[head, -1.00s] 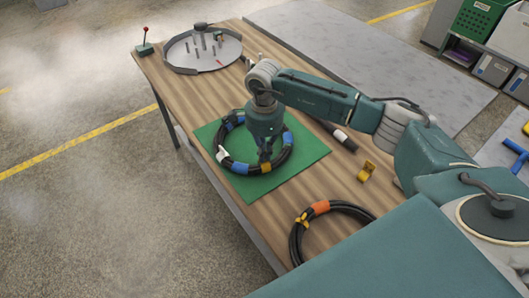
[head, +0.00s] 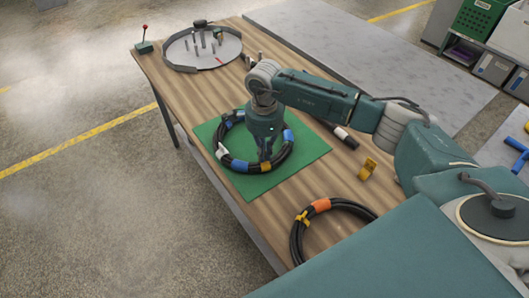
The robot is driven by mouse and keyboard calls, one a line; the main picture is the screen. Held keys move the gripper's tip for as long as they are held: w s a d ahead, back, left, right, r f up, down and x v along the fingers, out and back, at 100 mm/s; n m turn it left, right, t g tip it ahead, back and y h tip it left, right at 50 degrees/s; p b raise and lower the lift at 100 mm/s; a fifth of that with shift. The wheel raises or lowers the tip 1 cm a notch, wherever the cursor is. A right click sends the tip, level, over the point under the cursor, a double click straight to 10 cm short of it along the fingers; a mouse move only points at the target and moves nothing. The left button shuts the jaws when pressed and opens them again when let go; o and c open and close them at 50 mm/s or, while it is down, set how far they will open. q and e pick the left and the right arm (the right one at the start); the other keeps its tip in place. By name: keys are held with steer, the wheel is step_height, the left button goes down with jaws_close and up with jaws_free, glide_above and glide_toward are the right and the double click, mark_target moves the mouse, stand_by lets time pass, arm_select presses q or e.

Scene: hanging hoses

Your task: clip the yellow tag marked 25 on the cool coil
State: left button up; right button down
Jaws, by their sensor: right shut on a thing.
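A black coil with blue bands (head: 234,166) lies on a green mat (head: 304,157); I take it for the cool coil. My right gripper (head: 265,156) points down over its near right side, shut. A small yellow tag (head: 268,166) shows right at its fingertips, against the coil's near side. It appears to be what the gripper holds; its number is too small to read, and the fingers hide part of it. I cannot tell whether it is clipped around the hose. A white tag (head: 221,151) sits on the coil's left side. My left gripper is out of view.
A second black coil (head: 297,238) with an orange band and yellow tag lies near the front edge. A yellow piece (head: 367,169) and a black rod with a white band (head: 345,139) lie right of the mat. A round grey tray (head: 181,52) stands at the back.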

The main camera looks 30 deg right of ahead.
steer(key=c, duration=1.8)
jaws_free()
steer(key=shift+c, duration=0.2)
steer(key=shift+r, duration=0.1)
step_height(320, 180, up, 12)
